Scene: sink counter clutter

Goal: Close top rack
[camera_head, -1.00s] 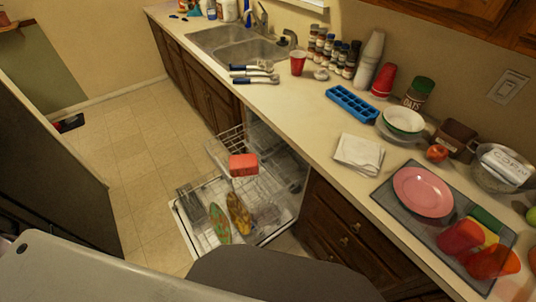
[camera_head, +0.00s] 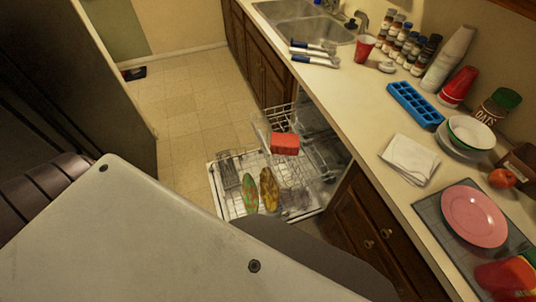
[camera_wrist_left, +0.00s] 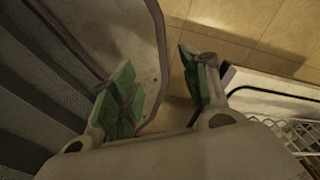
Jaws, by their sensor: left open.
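The dishwasher under the counter is open. Its top rack (camera_head: 277,122), a white wire frame, is pulled partly out, with a red block-like item (camera_head: 285,144) at it. The bottom rack (camera_head: 226,205) is pulled out below, holding a green patterned plate (camera_head: 250,192) and a yellow-brown plate (camera_head: 269,188). My left gripper (camera_wrist_left: 165,98) shows only in the left wrist view, its green-padded fingers apart and empty above the floor. White wire rack (camera_wrist_left: 298,135) shows to its right, apart from the fingers; I cannot tell which rack. My right gripper is not in view.
The counter (camera_head: 345,88) holds a blue ice tray (camera_head: 415,105), a folded cloth (camera_head: 409,159) and a pink plate (camera_head: 474,216). A dark cabinet-like body (camera_head: 70,80) stands left. Tiled floor (camera_head: 190,105) is clear between it and the dishwasher.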

